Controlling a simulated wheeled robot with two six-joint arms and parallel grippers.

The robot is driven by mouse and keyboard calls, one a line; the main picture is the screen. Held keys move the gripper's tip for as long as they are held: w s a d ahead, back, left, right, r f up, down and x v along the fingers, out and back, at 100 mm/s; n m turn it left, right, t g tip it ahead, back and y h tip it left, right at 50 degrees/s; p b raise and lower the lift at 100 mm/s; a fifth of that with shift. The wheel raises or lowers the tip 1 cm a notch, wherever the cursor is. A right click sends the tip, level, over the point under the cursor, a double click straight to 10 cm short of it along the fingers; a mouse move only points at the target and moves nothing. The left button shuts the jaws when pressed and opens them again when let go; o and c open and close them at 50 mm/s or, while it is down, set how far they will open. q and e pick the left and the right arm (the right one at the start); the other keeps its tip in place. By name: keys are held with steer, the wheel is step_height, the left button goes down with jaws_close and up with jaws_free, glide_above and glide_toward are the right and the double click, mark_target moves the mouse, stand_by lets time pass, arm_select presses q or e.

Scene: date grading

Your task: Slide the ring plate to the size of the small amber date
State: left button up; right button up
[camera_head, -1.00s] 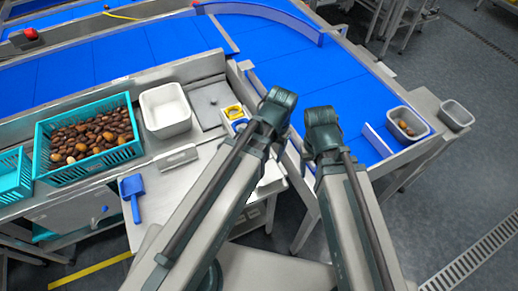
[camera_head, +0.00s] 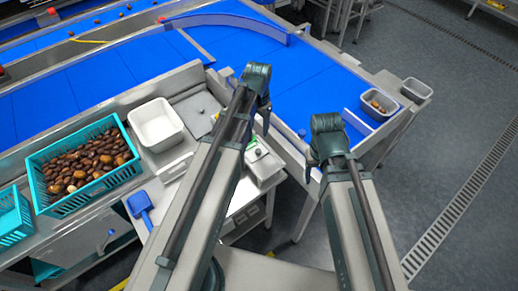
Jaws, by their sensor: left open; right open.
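My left gripper (camera_head: 258,88) is over the near edge of the blue conveyor, its fingers mostly hidden by its own body. My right gripper (camera_head: 327,128) is to its right, beside the conveyor's near end. I see nothing held in either. Dark brown and amber dates (camera_head: 85,165) fill a teal crate (camera_head: 47,201) at the left. A few brown and amber dates (camera_head: 377,106) lie in a grey tub (camera_head: 366,114) at the right. I cannot tell which is the small amber date. No ring plate is clearly recognisable; a small yellow piece (camera_head: 215,117) shows partly behind my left arm.
A white tub (camera_head: 157,143) stands on the steel bench beside the crate, with a blue scoop (camera_head: 140,204) in front. A pale device with a dark knob (camera_head: 260,160) sits between my arms. An empty grey tub (camera_head: 416,90) is at the far right. The blue conveyor (camera_head: 300,67) is largely clear.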

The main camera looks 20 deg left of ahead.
mark_target(258, 151)
arm_select(q)
step_height(258, 151, down, 14)
steer(key=b, duration=1.3)
steer(key=shift+r, duration=0.2)
jaws_close()
stand_by(0.6)
